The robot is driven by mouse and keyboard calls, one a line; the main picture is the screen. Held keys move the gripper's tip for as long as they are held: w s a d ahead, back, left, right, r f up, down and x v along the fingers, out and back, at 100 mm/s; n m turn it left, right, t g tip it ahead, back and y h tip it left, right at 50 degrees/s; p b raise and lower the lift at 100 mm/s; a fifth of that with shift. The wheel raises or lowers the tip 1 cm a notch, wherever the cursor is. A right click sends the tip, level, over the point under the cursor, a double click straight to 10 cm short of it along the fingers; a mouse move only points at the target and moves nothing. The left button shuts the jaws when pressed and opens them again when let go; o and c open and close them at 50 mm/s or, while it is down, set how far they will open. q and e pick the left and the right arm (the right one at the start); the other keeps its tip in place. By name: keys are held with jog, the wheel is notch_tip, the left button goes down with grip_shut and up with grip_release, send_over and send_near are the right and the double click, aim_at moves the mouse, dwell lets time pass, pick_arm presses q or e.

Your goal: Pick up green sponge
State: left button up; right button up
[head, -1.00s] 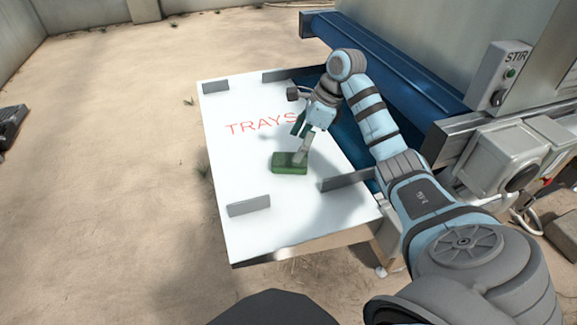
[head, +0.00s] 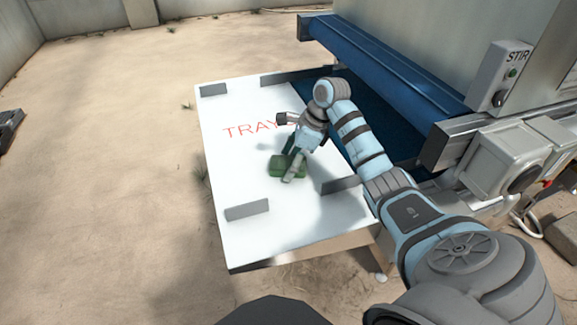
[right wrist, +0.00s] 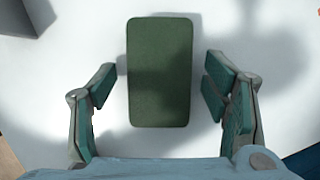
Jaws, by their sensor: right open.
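In the right wrist view, the sponge (right wrist: 160,72) is upright in the picture, centred ahead of and between the open fingers (right wrist: 160,85). There is a gap on both sides, and no finger appears to touch it. My left gripper is not in view.
Low grey guides stand on the table, one at the front left (head: 247,210) and one at the right (head: 342,185). A blue conveyor (head: 385,70) runs along the right, with a grey control box marked "STIR" (head: 501,72). The table's left side is clear.

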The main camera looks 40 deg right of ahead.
jog(key=shift+c, duration=0.6)
jog(key=c, duration=0.7)
notch_tip(320, 180, up, 11)
jog(key=p, duration=0.4)
notch_tip(320, 180, up, 10)
jog(key=p, duration=0.9)
send_over(291, 161)
jog(key=shift+s+a+f, duration=0.1)
jog(key=shift+a+f, duration=0.05)
jog(key=shift+f, duration=0.05)
jog(key=shift+f, duration=0.1)
